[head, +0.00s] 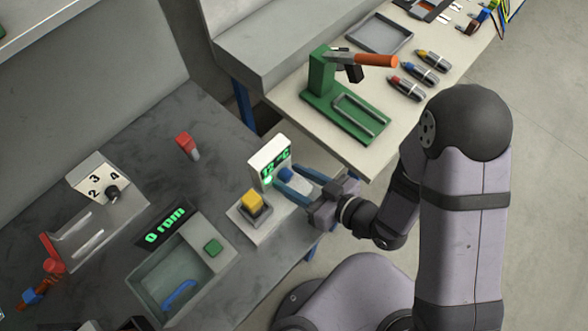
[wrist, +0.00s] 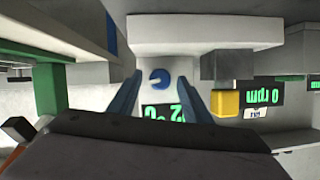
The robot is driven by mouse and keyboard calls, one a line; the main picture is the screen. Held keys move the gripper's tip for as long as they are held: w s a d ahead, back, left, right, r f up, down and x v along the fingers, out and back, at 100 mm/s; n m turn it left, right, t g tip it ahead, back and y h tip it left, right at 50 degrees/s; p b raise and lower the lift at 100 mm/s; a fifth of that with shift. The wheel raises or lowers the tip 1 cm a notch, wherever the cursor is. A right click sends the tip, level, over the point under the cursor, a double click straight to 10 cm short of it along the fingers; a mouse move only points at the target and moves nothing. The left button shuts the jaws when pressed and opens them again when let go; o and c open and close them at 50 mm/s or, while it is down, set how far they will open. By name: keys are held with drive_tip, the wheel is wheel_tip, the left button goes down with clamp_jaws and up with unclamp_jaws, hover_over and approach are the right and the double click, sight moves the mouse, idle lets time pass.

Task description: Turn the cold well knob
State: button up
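My gripper (head: 283,175) has two blue fingers, spread apart. In the wrist view (wrist: 158,82) one finger is on each side of the knob, with gaps between. The gripper is open and holds nothing. The wrist view does not settle how far the fingertips are from the knob.
A green stand (head: 322,78) is behind.

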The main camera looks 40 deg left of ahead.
drive_tip(key=shift+d+r, duration=0.1)
drive_tip(key=shift+d, duration=0.05)
drive_tip(key=p+v, duration=0.1)
drive_tip(key=p, duration=0.1)
drive_tip(key=shift+d+r+p, duration=0.25)
drive_tip(key=shift+d+p, duration=0.05)
drive_tip(key=shift+p, duration=0.1)
drive_tip(key=shift+p+v, duration=2.3)
drive_tip(key=shift+v, duration=0.35)
drive_tip(key=shift+f, duration=0.15)
